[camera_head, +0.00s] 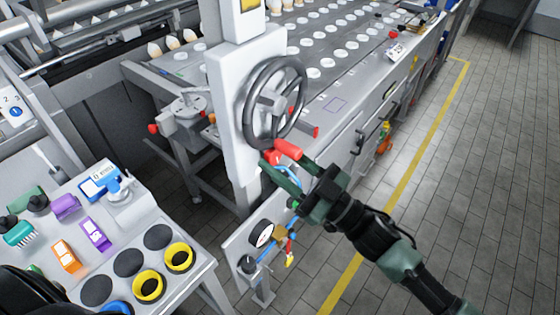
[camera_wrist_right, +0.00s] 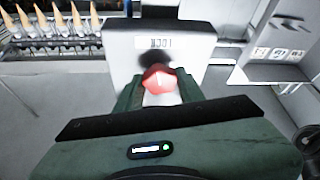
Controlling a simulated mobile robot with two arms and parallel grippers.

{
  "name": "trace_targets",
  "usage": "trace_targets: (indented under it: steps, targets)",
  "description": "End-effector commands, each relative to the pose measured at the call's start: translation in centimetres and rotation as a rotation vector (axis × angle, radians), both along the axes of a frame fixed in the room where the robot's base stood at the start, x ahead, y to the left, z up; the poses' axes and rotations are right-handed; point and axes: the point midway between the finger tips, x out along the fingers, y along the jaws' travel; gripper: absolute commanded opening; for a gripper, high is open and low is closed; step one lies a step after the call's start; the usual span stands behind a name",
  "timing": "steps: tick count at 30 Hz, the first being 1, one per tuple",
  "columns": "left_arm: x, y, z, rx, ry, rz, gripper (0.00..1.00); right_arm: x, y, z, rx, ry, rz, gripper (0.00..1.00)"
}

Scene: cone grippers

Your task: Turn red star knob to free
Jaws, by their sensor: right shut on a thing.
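The red star knob (camera_wrist_right: 160,79) shows in the wrist view between the two dark green fingers of my right gripper (camera_wrist_right: 157,92), in front of a pale panel. A label (camera_wrist_right: 161,43) on the panel reads LOCK, upside down in this view. In the head view the red knob (camera_head: 270,157) is at the lower edge of the white column, below the dark handwheel. My right gripper (camera_head: 281,160) reaches it from the lower right and is shut on it. The fingers partly hide the knob, and its exact turn angle cannot be told. My left gripper is out of view.
The dark handwheel (camera_head: 273,103) sits just above the right gripper. A pressure gauge (camera_head: 262,234) with small valves is below it. A side table (camera_head: 205,250) with yellow rings and coloured items stands at lower left. The tiled floor at right is clear.

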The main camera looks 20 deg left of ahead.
Motion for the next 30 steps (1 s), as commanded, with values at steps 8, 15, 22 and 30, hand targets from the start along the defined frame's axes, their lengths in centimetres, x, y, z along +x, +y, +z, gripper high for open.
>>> trace_targets:
  steps: [8,15,22,30]
  targets:
    - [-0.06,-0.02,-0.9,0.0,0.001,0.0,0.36,0.24,-0.11,-0.03,-0.091,-0.247,-0.001,0.0]
    - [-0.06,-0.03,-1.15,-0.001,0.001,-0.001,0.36,0.34,-0.14,0.13,-0.169,-0.462,0.0,0.0]
    - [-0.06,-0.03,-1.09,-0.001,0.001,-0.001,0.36,0.4,-0.16,0.32,-0.242,-0.667,0.001,0.0]
    - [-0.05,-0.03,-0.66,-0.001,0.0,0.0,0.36,0.48,-0.2,0.48,-0.33,-0.904,0.001,0.0]
